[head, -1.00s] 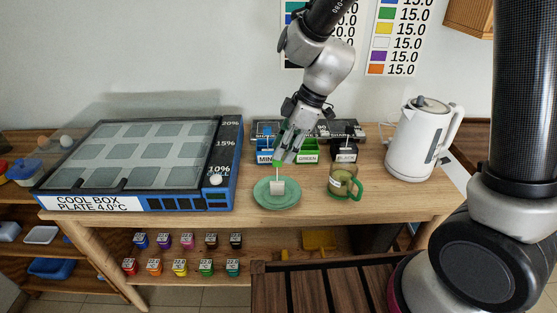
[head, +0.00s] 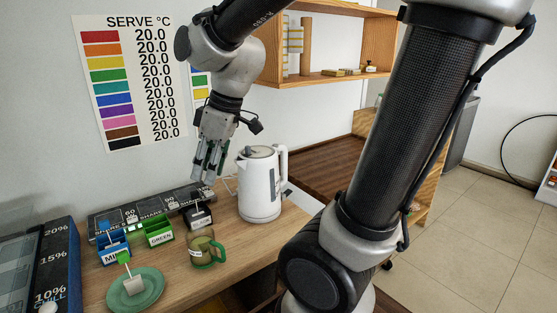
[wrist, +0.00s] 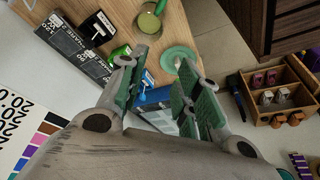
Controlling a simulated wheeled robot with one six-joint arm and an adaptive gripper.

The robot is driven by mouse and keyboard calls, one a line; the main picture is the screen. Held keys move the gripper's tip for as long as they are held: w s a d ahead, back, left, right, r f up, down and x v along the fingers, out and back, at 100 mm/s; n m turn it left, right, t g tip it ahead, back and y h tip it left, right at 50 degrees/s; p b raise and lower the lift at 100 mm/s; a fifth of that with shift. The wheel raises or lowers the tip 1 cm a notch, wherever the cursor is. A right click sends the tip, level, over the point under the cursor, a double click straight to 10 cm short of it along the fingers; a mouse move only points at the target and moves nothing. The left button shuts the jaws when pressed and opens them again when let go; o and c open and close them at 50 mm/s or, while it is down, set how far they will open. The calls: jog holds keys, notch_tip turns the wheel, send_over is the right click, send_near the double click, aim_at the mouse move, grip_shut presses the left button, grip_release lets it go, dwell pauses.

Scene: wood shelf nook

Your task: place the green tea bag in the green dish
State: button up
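The green dish (head: 150,296) sits on the wooden counter at the lower left of the head view; it also shows in the wrist view (wrist: 168,62). The green tea bag (head: 132,285) rests in the dish, its string standing up to a green tag (head: 124,257). My gripper (head: 207,176) is above the counter, up and to the right of the dish, near the wall. Its fingers are apart with nothing between them. They also show spread in the wrist view (wrist: 163,90).
A cup with a green handle (head: 203,249) stands right of the dish. Blue (head: 113,247), green (head: 159,233) and black (head: 199,216) labelled boxes stand behind. A white kettle (head: 259,190) is to the right. The cool box (head: 62,265) is at left.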

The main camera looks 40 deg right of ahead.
jog(key=s+d+r+m+t+h, duration=0.1)
jog(key=s+d+r+m+h, duration=0.1)
jog(key=s+d+m, duration=0.7)
jog(key=s+d, duration=0.1)
jog(key=d, duration=0.2)
jog(key=shift+s+r+t+h, duration=0.15)
jog(key=shift+s+t+h, duration=0.15)
jog(key=shift+t+h, duration=0.1)
